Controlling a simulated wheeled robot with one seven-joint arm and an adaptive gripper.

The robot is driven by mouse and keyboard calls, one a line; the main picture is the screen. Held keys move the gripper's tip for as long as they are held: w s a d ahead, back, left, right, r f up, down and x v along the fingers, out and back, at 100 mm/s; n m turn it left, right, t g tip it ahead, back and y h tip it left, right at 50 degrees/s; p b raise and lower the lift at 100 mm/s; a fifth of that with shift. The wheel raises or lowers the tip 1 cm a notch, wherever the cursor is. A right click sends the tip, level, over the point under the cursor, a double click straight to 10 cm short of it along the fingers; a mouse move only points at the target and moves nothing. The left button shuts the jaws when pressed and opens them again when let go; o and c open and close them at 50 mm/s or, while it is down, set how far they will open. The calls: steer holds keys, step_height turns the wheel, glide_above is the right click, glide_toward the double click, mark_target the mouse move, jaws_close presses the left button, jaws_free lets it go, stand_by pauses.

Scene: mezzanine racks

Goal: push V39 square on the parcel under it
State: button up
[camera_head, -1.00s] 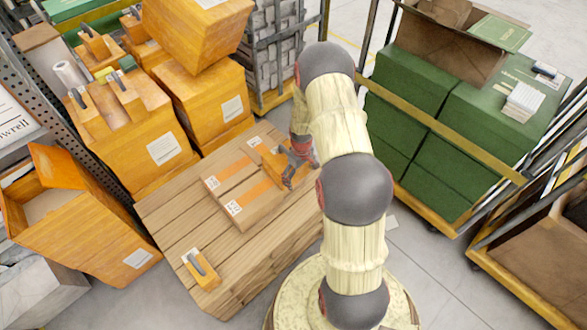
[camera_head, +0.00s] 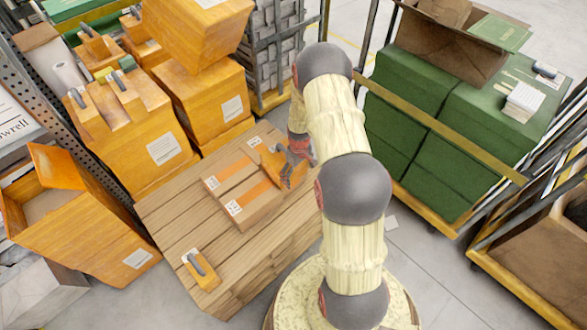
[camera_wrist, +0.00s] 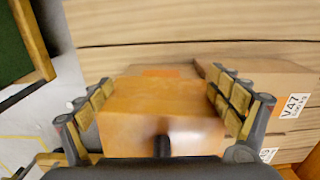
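Brown taped parcels lie on a slatted wooden platform (camera_head: 160,225). In the head view, one parcel (camera_head: 232,172) is at the back left and one (camera_head: 258,208) at the front, each with a white label too small to read. In the wrist view, a parcel marked V47 (camera_wrist: 255,85) is at the right. I cannot make out V39. My gripper (camera_head: 291,163) has its fingers on both sides of an orange block (camera_wrist: 155,105) with a dark handle. The block (camera_head: 275,160) is at the parcels' right end; whether it touches them is unclear.
A second orange block with a grey handle (camera_head: 203,270) lies on the platform's front left. Orange boxes (camera_head: 140,125) stand behind and left. Green boxes (camera_head: 455,140) fill a rack cart at right. The platform's left part is clear.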

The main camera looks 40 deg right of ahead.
steer(key=shift+w, duration=0.25)
steer(key=shift+s, duration=0.1)
steer(key=shift+s+d+p, duration=0.1)
steer(key=shift+s+p, duration=0.35)
steer(key=shift+s, duration=0.95)
step_height(320, 180, up, 13)
steer(key=p, duration=0.8)
steer(key=shift+c, duration=0.5)
